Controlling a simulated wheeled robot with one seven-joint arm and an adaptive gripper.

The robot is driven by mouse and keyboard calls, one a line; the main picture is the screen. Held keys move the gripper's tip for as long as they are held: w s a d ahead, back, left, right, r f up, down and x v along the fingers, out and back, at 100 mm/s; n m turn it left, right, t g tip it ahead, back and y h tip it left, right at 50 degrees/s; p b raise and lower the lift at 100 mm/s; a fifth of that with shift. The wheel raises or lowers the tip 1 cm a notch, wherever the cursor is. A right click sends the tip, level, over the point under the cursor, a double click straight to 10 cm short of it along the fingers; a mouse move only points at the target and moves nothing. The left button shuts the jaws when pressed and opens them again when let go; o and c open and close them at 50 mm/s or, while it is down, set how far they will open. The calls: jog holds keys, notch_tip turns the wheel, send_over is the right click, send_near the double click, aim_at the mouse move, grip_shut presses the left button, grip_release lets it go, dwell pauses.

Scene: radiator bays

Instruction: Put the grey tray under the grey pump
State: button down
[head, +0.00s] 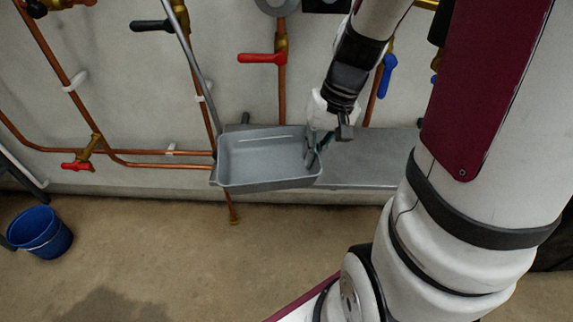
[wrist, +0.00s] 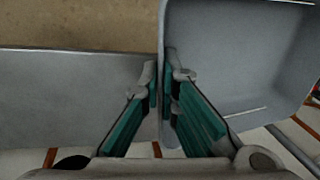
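The grey tray (head: 265,160) is an open rectangular pan in the middle of the head view, at the left part of a grey shelf along the wall. My gripper (head: 315,150) is at the tray's right wall. In the wrist view the tray (wrist: 235,60) fills the right side, and my gripper's two fingers (wrist: 162,92) close on its wall, one on each side. The tray looks empty. I cannot tell whether its underside touches the shelf. The grey round thing (head: 277,5) cut off at the top edge may be the grey pump; most of it is out of view.
The grey shelf (head: 370,160) is bare to the right of the tray. Copper pipes (head: 60,70) with a red lever (head: 262,58) and a blue lever (head: 387,75) run on the wall. A blue bucket (head: 40,232) stands on the floor at left. The floor in front is mostly clear.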

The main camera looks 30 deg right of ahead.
jog(key=s+f, duration=0.1)
jog(key=s+d+f+m, duration=0.1)
jog(key=s, duration=0.1)
jog(key=s+f+m, duration=0.1)
jog(key=shift+s+d, duration=0.15)
jog(key=shift+s, duration=0.05)
dwell(0.6)
jog(key=p, duration=0.3)
jog(key=shift+d+f, duration=0.1)
jog(key=shift+d, duration=0.1)
jog(key=w+d+b, duration=0.1)
jog(key=w+d, duration=0.2)
jog(key=w, duration=0.1)
jog(key=w+d+f, duration=0.1)
jog(key=w+d, duration=0.2)
jog(key=w, duration=0.2)
jog(key=w+d+f+b, duration=0.1)
jog(key=w+d, duration=0.2)
jog(key=w, duration=0.2)
jog(key=shift+d+b, duration=0.25)
jog(key=shift+b, duration=0.05)
jog(key=x, duration=0.1)
jog(key=b+x, duration=0.1)
jog(key=x, duration=0.1)
jog(key=d+b+x, duration=0.1)
jog(key=x, duration=0.1)
jog(key=shift+s+f, duration=0.25)
jog(key=shift+w+d+b, duration=0.1)
jog(key=shift+w+b, duration=0.05)
jog(key=shift+b, duration=0.15)
